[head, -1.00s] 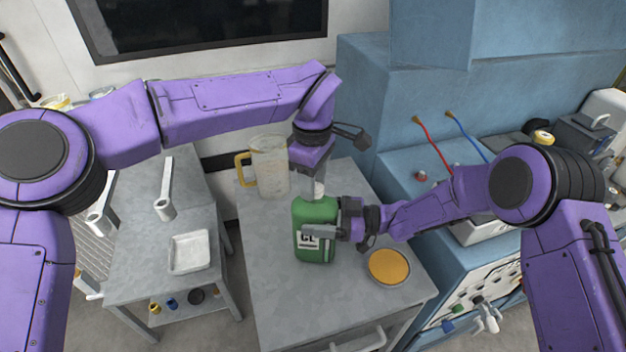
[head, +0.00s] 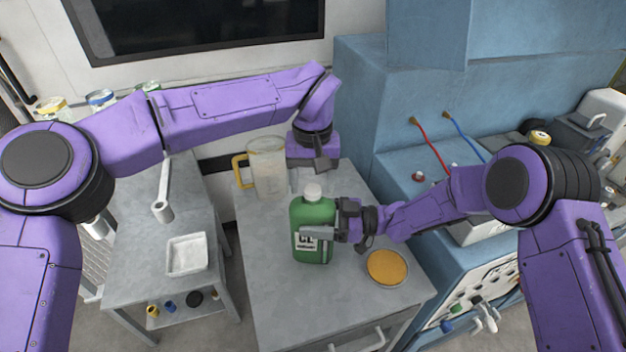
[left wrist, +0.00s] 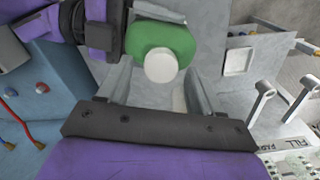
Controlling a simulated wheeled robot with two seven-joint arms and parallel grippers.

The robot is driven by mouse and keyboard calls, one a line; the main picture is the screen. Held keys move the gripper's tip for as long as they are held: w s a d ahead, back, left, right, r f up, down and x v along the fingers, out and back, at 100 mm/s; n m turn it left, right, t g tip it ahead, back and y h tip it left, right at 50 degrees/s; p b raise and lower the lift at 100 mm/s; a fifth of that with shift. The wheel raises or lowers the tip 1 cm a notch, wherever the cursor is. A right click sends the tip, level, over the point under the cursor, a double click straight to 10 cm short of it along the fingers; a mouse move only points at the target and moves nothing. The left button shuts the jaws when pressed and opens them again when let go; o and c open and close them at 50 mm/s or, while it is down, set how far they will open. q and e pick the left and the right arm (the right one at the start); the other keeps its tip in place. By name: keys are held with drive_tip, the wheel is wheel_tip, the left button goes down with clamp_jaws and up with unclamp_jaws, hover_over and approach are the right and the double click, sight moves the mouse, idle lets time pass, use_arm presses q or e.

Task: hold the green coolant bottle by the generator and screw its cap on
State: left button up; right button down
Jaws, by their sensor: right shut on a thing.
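The green coolant bottle (head: 314,215) stands upright on the grey metal table (head: 270,300), its label facing the head camera. Its white cap (head: 313,191) sits on the neck; I cannot tell how tight it is. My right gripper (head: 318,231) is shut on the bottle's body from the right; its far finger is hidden. My left gripper (head: 308,178) is just behind and above the cap, pointing down. In the left wrist view its fingers (left wrist: 157,85) are apart with nothing gripped, and the cap (left wrist: 160,66) shows beyond them.
A clear jug (head: 267,168) with a yellow handle stands behind the bottle. An orange-topped round dish (head: 387,267) lies right of it, near my right gripper. A blue machine (head: 440,180) with red and blue cables borders the right. A side table at left holds a white tray (head: 187,254).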

use_arm(q)
drive_tip(key=shift+r, duration=0.1)
drive_tip(key=shift+r, duration=2.15)
drive_tip(key=shift+o, duration=0.2)
